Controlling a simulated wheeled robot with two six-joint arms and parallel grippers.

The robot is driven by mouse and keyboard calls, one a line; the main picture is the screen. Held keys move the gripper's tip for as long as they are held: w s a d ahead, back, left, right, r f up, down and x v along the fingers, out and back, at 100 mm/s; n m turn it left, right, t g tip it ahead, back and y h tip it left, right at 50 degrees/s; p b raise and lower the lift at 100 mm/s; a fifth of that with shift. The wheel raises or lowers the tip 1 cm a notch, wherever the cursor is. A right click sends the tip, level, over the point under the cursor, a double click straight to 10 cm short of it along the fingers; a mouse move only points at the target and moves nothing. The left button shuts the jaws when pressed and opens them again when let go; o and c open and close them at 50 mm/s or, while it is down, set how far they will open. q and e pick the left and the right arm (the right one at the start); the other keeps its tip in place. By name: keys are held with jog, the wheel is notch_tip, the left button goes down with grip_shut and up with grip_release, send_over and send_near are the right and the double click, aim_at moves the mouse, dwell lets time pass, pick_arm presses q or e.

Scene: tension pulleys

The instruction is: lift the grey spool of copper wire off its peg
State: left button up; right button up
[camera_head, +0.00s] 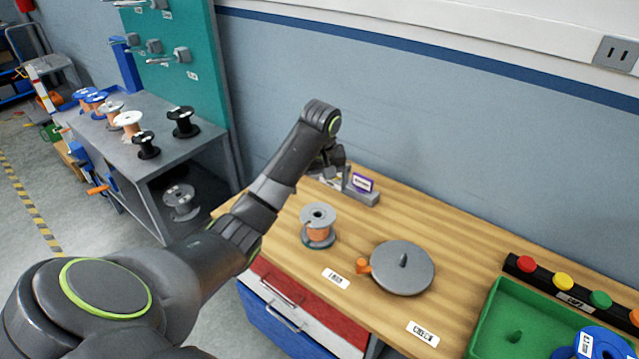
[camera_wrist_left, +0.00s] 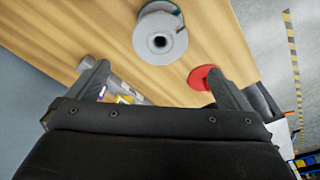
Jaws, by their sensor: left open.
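The grey spool of copper wire (camera_head: 318,216) stands upright on the wooden bench, with orange-brown wire between its grey flanges. In the left wrist view the spool (camera_wrist_left: 146,30) shows from above, with a dark centre; I cannot make out the peg clearly. My left gripper (camera_head: 328,160) is above and behind the spool in the head view, partly hidden by its own wrist. In the left wrist view its two fingers (camera_wrist_left: 158,72) are wide apart and empty, and the spool lies beyond their tips, not touching them. My right gripper is not in view.
A grey disc (camera_head: 402,270) with a short post and orange knob is right of the spool. A small holder (camera_head: 362,193) stands behind it. A green tray (camera_head: 490,320) is at the right. Several spools stand on a grey side table (camera_head: 190,148). A red disc (camera_wrist_left: 202,77) shows in the wrist view.

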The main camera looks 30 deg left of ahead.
pick_arm(q)
jog(key=b, duration=0.9)
send_over(318, 213)
jog(key=s+d, duration=0.1)
jog(key=s, duration=0.1)
jog(key=f, duration=0.8)
jog(key=shift+d+f, duration=0.2)
jog(key=shift+f, duration=0.2)
jog(key=f, duration=0.5)
jog(key=w+f, duration=0.1)
jog(key=f, duration=0.2)
jog(key=shift+a+f, duration=0.2)
jog(key=shift+a, duration=0.2)
jog(key=shift+w+r, duration=0.1)
jog(key=shift+r, duration=0.05)
jog(key=c, duration=1.3)
jog(key=shift+r+p, duration=1.7)
jog(key=shift+p, duration=0.95)
jog(key=shift+p, duration=0.65)
jog(key=shift+r, duration=0.15)
